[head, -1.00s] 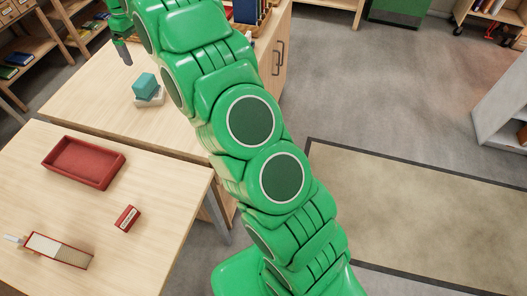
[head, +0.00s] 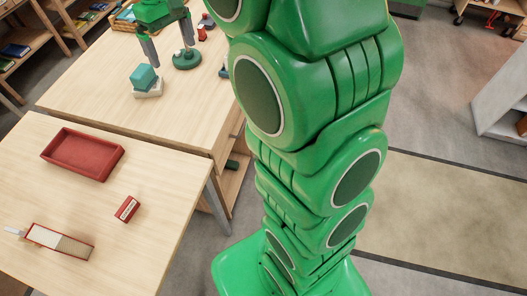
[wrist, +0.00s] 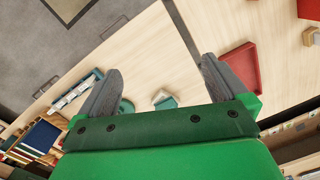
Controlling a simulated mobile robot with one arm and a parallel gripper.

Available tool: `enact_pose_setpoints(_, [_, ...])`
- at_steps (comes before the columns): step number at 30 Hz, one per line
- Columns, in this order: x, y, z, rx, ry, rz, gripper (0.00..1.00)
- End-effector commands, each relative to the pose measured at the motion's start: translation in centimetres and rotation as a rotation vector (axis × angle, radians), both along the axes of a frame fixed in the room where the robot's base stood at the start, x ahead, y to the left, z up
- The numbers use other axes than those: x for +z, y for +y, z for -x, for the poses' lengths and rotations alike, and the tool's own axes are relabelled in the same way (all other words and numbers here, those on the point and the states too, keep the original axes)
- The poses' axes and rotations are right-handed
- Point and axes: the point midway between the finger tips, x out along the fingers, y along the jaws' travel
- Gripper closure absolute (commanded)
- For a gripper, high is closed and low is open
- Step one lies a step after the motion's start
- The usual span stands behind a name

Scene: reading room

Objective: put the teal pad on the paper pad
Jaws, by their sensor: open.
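The teal pad (head: 144,76) is a small teal block on the near part of the far wooden table. It appears to rest on the pale paper pad (head: 148,91), a little askew; its underside is hidden. In the wrist view the teal pad (wrist: 168,103) and the pale pad (wrist: 160,94) show small, between and beyond my fingers. My gripper (head: 168,42) is open and empty above the table, behind the pads in the head view and apart from them. Its two grey fingers (wrist: 160,67) are spread wide in the wrist view.
A round green stand (head: 187,60) is close to the right of the pads. The near table holds a red tray (head: 83,154), a small red box (head: 127,209) and a red-edged box (head: 60,242). Bare tabletop lies left of the pads.

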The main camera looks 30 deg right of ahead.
Motion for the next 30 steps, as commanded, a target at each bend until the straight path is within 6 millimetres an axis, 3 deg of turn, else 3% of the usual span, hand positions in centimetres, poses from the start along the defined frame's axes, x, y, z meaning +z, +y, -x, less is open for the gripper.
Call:
enact_pose_setpoints(15, [0.3, -3.0, 13.8, -0.156, 0.026, 0.024, 0.0])
enact_pose_setpoints(30, [-2.6, -5.0, 27.4, -0.32, 0.056, 0.051, 0.0])
